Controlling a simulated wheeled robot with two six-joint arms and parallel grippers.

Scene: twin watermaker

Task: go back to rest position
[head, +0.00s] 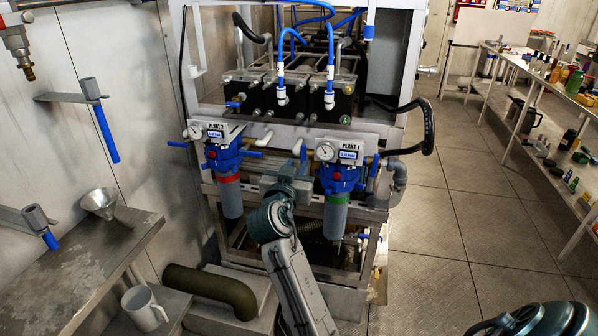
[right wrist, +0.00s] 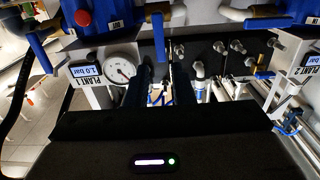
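My right gripper (head: 291,183) is in front of the watermaker frame, between the two filter housings and just left of the PLANT 1 gauge (head: 325,152). In the right wrist view its two dark fingers (right wrist: 162,88) stand apart with a gap between them. A blue lever handle (right wrist: 158,42) lies just beyond the fingertips; whether they touch cannot be told. The PLANT 1 filter housing (head: 335,215) has a green ring, the PLANT 2 housing (head: 230,197) a red one. The PLANT 1 label (right wrist: 85,70) reads 1.0 bar. My left gripper is not in view.
A metal bench (head: 75,270) with a funnel (head: 99,203) stands at left, with a mug (head: 143,307) on a lower surface. A thick dark hose (head: 210,289) lies low beside the frame. A shelf of bottles (head: 560,95) is at right. The floor (head: 455,230) between is clear.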

